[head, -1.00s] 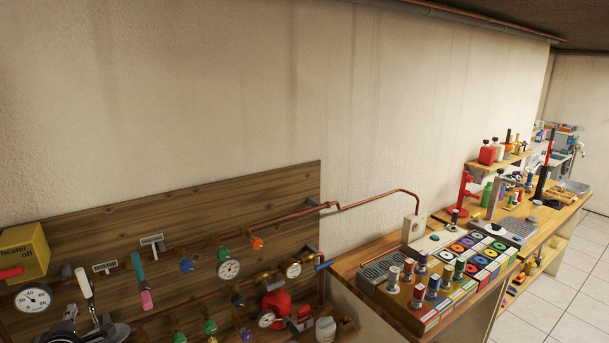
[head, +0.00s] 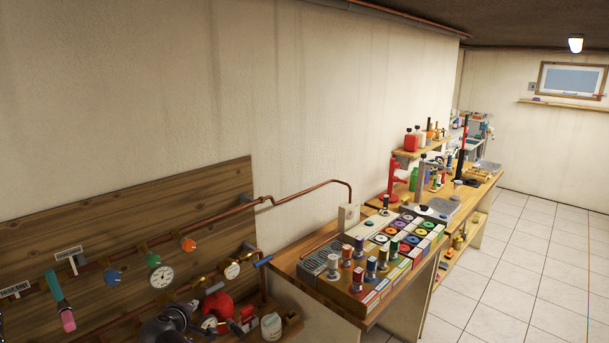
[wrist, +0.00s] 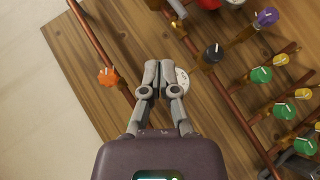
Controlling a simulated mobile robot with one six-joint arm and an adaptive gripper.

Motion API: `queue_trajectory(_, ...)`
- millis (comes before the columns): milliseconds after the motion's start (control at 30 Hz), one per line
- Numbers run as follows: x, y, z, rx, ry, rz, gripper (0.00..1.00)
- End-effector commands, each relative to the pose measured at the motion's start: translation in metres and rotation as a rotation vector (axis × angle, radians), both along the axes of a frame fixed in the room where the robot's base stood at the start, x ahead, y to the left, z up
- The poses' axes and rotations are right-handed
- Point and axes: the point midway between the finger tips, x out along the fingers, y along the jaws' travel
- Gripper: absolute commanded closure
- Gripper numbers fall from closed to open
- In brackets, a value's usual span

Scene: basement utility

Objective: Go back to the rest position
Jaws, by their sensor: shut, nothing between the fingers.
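My gripper (wrist: 159,78) is shut and empty in the wrist view, its two grey fingers close together in front of the wooden pipe board (wrist: 75,65). A white gauge (wrist: 182,80) shows partly behind the right finger. An orange valve knob (wrist: 107,77) is to the left of the fingers, and a dark knob (wrist: 212,54) is to the right. In the head view part of my dark arm shows at the bottom, in front of the board (head: 150,205); the fingertips cannot be made out there.
Copper pipes with a gauge (head: 161,277), coloured knobs and a red tank (head: 217,304) stick out from the board. To the right, a wooden bench holds a block of coloured spools and discs (head: 403,246). The tiled floor (head: 510,260) at the right is clear.

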Motion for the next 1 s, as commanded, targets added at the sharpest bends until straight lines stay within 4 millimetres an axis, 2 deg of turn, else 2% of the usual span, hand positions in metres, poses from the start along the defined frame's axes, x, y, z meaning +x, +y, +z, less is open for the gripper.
queue_trajectory(33, 0.007, -0.024, -0.008, 0.012, 0.026, -0.042, 1.00)
queue_trajectory(100, 0.014, -0.050, -0.017, 0.030, 0.064, -0.097, 1.00)
queue_trajectory(433, 0.030, -0.170, -0.057, 0.122, 0.241, -0.344, 1.00)
queue_trajectory(667, 0.026, -0.246, -0.083, 0.197, 0.363, -0.505, 1.00)
queue_trajectory(1000, 0.001, -0.345, -0.117, 0.323, 0.544, -0.727, 1.00)
